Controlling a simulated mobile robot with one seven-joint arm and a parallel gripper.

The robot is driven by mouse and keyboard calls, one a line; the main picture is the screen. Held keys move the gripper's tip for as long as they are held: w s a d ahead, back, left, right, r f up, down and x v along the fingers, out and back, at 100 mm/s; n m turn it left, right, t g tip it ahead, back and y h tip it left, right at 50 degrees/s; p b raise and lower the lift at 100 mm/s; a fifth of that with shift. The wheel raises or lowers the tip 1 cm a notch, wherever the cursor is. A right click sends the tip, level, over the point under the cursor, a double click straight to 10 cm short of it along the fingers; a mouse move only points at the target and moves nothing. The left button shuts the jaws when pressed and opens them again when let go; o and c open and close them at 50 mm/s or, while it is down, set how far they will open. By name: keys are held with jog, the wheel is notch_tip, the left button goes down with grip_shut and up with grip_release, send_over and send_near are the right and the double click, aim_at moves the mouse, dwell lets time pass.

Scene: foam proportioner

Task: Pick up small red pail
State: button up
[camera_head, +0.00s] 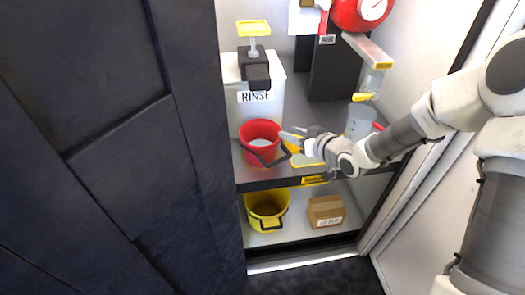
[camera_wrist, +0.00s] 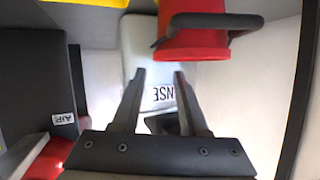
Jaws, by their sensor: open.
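The small red pail (camera_head: 261,146) stands on the upper grey shelf in the head view, in front of the white RINSE container (camera_head: 240,105). Its dark handle hangs down at its front right. My gripper (camera_head: 284,143) is just right of the pail, with its fingers pointing left towards it. In the wrist view the picture is turned over, and the red pail (camera_wrist: 193,42) with its dark handle (camera_wrist: 235,22) fills the top. My open gripper (camera_wrist: 159,74) shows its two fingers apart with nothing between them. I cannot tell whether a fingertip touches the pail.
A yellow pail (camera_head: 267,208) and a cardboard box (camera_head: 326,211) stand on the lower shelf. A clear grey cup (camera_head: 360,121) is beyond my wrist on the right. A dark panel (camera_head: 110,150) bounds the left.

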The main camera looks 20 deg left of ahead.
aim_at(279, 129)
jog(key=b+x, duration=0.2)
jog(key=x, duration=0.5)
jog(key=shift+w+d+f+b, duration=0.1)
jog(key=shift+d+f+b, duration=0.05)
jog(key=shift+d+b, duration=0.15)
jog(key=shift+w+a, duration=0.2)
jog(key=shift+a, duration=0.15)
grip_shut()
jog(key=shift+s+d+f, duration=0.1)
jog(key=shift+f, duration=0.05)
dwell(0.7)
